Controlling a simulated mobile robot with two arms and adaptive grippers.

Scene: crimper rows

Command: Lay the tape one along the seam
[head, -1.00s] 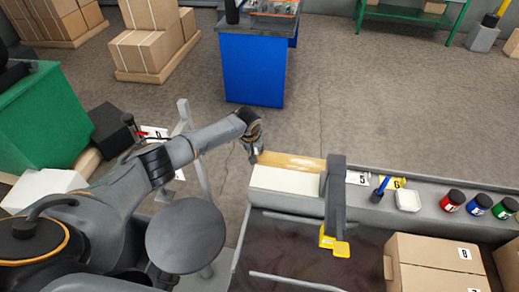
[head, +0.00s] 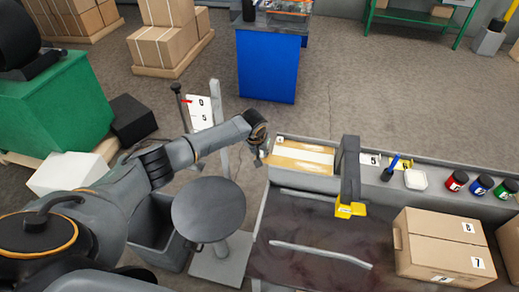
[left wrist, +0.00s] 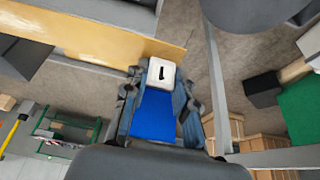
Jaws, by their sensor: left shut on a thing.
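My left gripper (head: 262,156) is at the left end of an amber panel (head: 318,145) on the bench's back side. In the left wrist view my left gripper (left wrist: 160,105) is shut on a small white piece marked 1 (left wrist: 161,73), which I take for tape one. The fingers hide its sides, and I cannot tell whether it touches the panel. A pale band (head: 305,154), perhaps the seam, runs lengthwise between amber areas. The amber surface also shows in the left wrist view (left wrist: 90,36). My right gripper is not in view.
A grey post with a yellow foot (head: 345,210) stands at the panel's right end. A blue-handled tool (head: 390,170), a white dish (head: 415,180) and several coloured jars (head: 480,186) line the ledge. A carton (head: 445,243) stands front right.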

